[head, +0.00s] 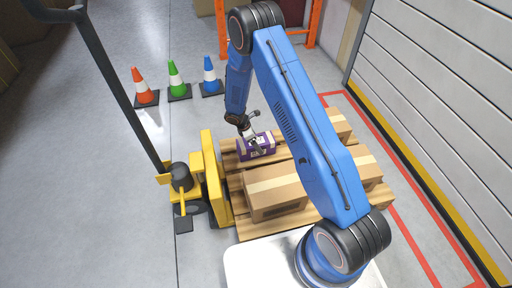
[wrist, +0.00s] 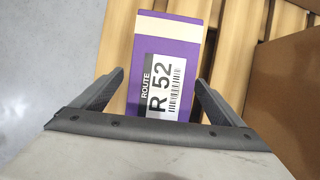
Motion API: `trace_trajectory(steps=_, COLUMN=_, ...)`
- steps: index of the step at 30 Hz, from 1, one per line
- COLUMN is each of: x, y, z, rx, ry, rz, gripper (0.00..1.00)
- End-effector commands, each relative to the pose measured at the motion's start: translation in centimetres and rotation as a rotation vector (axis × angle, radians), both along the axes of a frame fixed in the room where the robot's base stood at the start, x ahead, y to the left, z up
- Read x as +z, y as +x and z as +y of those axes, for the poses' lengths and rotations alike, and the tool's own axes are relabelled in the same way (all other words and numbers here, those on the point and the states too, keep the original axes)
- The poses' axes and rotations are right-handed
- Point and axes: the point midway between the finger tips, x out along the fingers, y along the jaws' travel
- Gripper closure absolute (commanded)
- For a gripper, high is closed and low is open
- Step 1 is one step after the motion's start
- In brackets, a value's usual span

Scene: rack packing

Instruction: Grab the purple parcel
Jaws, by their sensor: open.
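The purple parcel (head: 262,148) lies on the wooden pallet (head: 230,166) in the head view, near its far left part. In the wrist view the purple parcel (wrist: 185,42) shows a cream band and a white label reading "ROUTE R 52". My gripper (head: 254,142) is right over the parcel in the head view. In the wrist view my gripper (wrist: 158,92) is open, with one finger on each side of the parcel's near part. I cannot tell whether the fingers touch it. The parcel's near end is hidden behind the gripper body.
A large cardboard box (head: 275,192) stands on the pallet nearer to me, and another box (head: 339,124) stands at the far right. A yellow pallet jack (head: 213,180) is at the pallet's left. Orange (head: 143,87), green (head: 175,79) and blue (head: 210,76) cones stand on the floor behind.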

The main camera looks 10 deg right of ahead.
Motion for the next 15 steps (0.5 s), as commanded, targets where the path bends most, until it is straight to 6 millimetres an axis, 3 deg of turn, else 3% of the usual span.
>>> trace_trajectory(steps=6, x=-2.4, y=-0.2, z=-1.3, rx=-0.002, ry=0.000, rz=0.001, gripper=0.08)
trace_trajectory(steps=15, x=-2.9, y=-0.1, z=-1.5, rx=-0.001, ry=0.000, rz=0.000, gripper=0.08)
